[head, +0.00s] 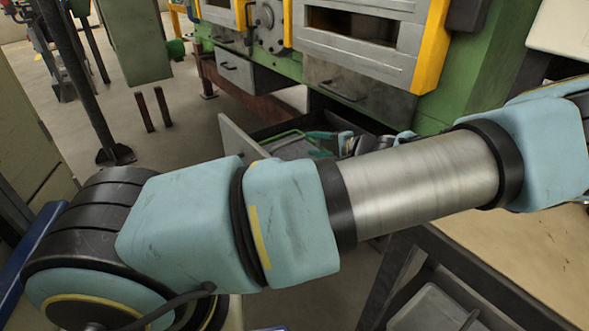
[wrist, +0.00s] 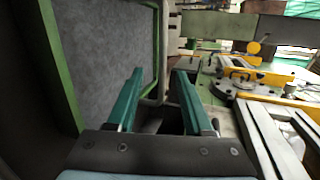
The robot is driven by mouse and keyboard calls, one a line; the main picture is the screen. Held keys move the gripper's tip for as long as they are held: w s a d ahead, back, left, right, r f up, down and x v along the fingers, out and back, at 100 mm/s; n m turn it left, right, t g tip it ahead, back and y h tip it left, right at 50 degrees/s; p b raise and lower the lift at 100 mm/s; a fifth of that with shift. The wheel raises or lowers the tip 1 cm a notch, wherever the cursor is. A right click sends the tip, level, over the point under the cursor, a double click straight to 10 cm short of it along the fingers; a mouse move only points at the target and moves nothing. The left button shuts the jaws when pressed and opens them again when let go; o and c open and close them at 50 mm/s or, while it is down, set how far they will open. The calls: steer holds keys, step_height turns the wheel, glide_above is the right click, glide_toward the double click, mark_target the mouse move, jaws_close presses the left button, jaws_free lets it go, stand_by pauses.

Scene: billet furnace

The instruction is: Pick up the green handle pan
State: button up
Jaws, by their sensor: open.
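A flat grey piece with a green rim, which looks like the green handle pan (wrist: 105,45), fills the left of the wrist view. In the head view a green-edged shape (head: 283,139) lies in an open drawer below the green machine, partly hidden by my arm. My gripper (wrist: 160,74) has two teal fingers, spread apart with nothing clearly held between them. The left finger is close to the green rim; I cannot tell whether they touch. In the head view my gripper (head: 328,142) is small beside the green-edged shape, over the drawer.
The open drawer's grey front panel (head: 240,148) stands out from the machine (head: 365,45). A workbench (head: 530,245) with a grey bin (head: 432,308) below is at the right. A dark post (head: 85,90) stands at the left, with open floor beyond.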

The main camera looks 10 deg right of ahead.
mark_target(294, 140)
steer(key=p+x, duration=0.1)
steer(key=x, duration=0.4)
steer(key=p+x, duration=0.1)
steer(key=x, duration=0.5)
steer(key=shift+r, duration=0.25)
jaws_close()
steer(key=shift+r, duration=0.1)
stand_by(1.0)
